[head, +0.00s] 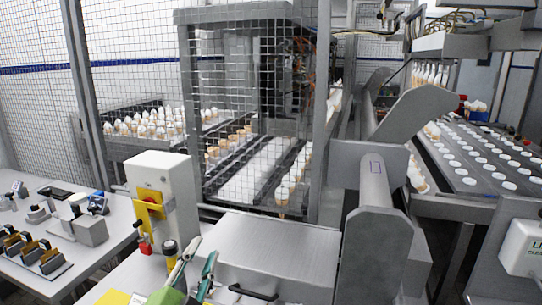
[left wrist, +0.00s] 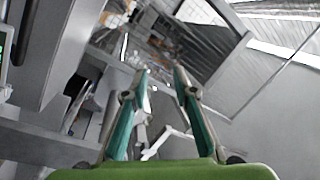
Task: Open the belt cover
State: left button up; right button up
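The grey metal cover (head: 275,249) is a flat, box-like lid at the bottom middle of the head view and looks closed. A black handle (head: 253,293) is on its front side. My left gripper (head: 198,251), green with teal finger pads, is just left of the cover, apart from the handle. In the left wrist view its two fingers (left wrist: 159,74) are spread with nothing clearly held between them. I cannot make out the cover or handle surely in that view. My right gripper is not in view.
A yellow-and-white switch box (head: 165,207) stands left of the cover, with a dark-topped knob post (head: 170,252) close by. A grey machine column (head: 375,205) rises at the right. A wire mesh fence (head: 245,110) stands behind. A left workbench (head: 50,240) holds several fixtures.

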pick_arm(q)
jog(key=s+a+f+n+g+y, duration=0.1)
jog(key=s+a+f+n+g, duration=0.2)
jog(key=f, duration=0.4)
jog(key=s+a+f+n+g+y, duration=0.1)
jog(key=s+f+n+g, duration=0.15)
jog(key=s+f, duration=0.35)
jog(key=s+a+f+n+g+y, duration=0.1)
jog(key=s+a+f+g, duration=0.15)
jog(key=f, duration=0.65)
jog(key=s+f+n+g, duration=0.2)
jog(key=s+f+g, duration=0.25)
jog(key=s, duration=0.45)
jog(key=s+f+n+g, duration=0.1)
jog(key=s+f+g, duration=0.3)
jog(key=s, duration=0.5)
notch_tip(320, 180, down, 27)
jog(key=s, duration=0.2)
jog(key=s+a+f+g, duration=0.2)
jog(key=s+f, duration=1.4)
jog(key=s, duration=0.1)
jog(key=shift+a, duration=0.3)
